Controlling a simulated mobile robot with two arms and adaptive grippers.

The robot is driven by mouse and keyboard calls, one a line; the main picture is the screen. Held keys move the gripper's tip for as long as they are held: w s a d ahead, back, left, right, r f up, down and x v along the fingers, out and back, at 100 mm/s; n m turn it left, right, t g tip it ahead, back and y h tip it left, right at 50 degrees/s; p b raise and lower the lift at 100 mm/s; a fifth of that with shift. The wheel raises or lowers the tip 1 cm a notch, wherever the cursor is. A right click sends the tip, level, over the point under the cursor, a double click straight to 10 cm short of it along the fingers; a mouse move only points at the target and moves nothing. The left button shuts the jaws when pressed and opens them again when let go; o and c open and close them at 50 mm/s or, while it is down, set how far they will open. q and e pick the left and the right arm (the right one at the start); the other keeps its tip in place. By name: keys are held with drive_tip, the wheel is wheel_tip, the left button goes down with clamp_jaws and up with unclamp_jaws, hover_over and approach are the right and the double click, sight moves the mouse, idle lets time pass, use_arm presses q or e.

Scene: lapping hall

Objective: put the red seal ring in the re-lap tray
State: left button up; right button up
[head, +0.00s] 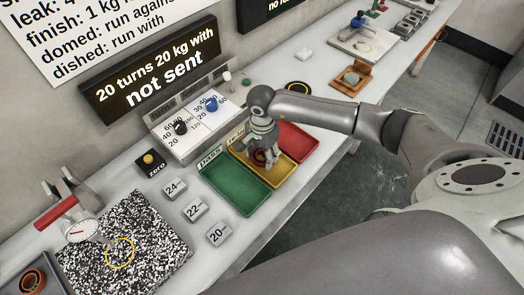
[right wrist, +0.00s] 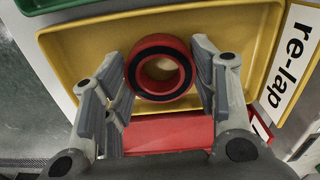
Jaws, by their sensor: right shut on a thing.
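The red seal ring (right wrist: 160,42) has a black inner band and sits between the fingers of my right gripper (right wrist: 160,72), which is shut on it. In the head view the right gripper (head: 267,156) hangs over the yellow re-lap tray (head: 284,176), with a bit of the red ring (head: 258,156) showing below the fingers. In the right wrist view the yellow tray (right wrist: 258,35) lies behind the ring, with its "re-lap" label at the right. I cannot tell whether the ring touches the tray floor. My left gripper is not in view.
A green tray (head: 236,188) and a red tray (head: 298,142) flank the yellow one. Weight blocks marked 24, 22 and 20 (head: 219,233) stand in front of the green tray. A speckled plate (head: 160,235) with a yellow ring lies at lower left.

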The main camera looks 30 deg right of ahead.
drive_tip(key=shift+f, duration=0.15)
drive_tip(key=o, duration=1)
drive_tip(key=shift+o, duration=0.2)
drive_tip(key=shift+r, duration=0.25)
wheel_tip(320, 180, up, 12)
drive_tip(key=b, duration=0.3)
drive_tip(key=shift+f, duration=0.1)
